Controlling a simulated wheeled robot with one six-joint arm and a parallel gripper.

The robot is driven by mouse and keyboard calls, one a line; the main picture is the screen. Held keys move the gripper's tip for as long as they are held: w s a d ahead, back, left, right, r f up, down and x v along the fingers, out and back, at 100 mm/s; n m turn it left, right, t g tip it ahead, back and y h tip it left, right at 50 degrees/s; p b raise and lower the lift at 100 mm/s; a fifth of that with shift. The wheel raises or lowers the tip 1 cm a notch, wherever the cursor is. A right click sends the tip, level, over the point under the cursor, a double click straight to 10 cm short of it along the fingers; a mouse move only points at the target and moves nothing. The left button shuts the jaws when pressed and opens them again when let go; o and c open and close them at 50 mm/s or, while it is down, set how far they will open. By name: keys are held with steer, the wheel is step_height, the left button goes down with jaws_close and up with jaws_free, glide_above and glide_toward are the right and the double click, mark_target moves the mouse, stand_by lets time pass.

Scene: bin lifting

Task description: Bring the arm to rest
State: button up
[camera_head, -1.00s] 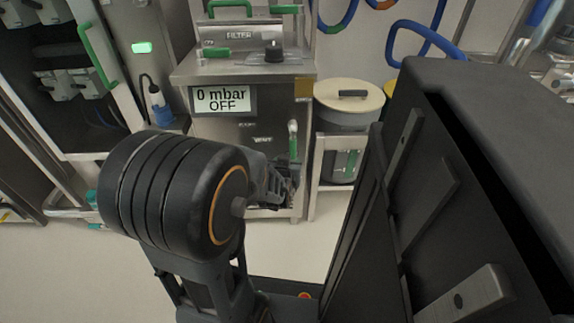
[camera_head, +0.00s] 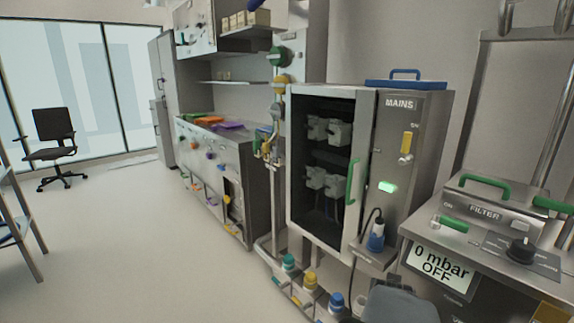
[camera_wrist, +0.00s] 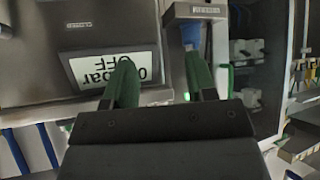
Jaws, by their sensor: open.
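My gripper (camera_wrist: 160,78) shows in the wrist view, with its two green fingers spread apart and nothing between them. Beyond the fingers is a steel unit with a display (camera_wrist: 115,72), which appears upside down there. The same display (camera_head: 441,267) reads "0 mbar OFF" in the head view. My gripper is out of sight in the head view. A grey rounded part at the bottom edge there looks like a piece of my arm.
A glass-fronted MAINS cabinet (camera_head: 335,170) with a green handle (camera_head: 352,181) stands right of centre. A workbench (camera_head: 217,170) runs behind, left of the cabinet. An office chair (camera_head: 56,143) stands far left. The floor between is clear.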

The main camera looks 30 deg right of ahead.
steer(key=w+a+r+n+y+p, duration=0.35)
steer(key=w+a+r+p, duration=0.3)
steer(key=a+r, duration=0.4)
steer(key=a+r+n+y+p, duration=0.2)
steer(key=a+r+n+p, duration=0.2)
steer(key=a+r, duration=0.3)
steer(key=a+r+n+g+y+p, duration=0.1)
steer(key=a+r+n+y+p, duration=0.2)
steer(key=a, duration=1.2)
step_height(320, 180, up, 4)
steer(key=n+p, duration=0.1)
steer(key=p, duration=0.3)
steer(key=shift+s, duration=0.35)
steer(key=shift+f, duration=0.1)
steer(key=shift+c, duration=0.8)
steer(key=shift+d, duration=0.1)
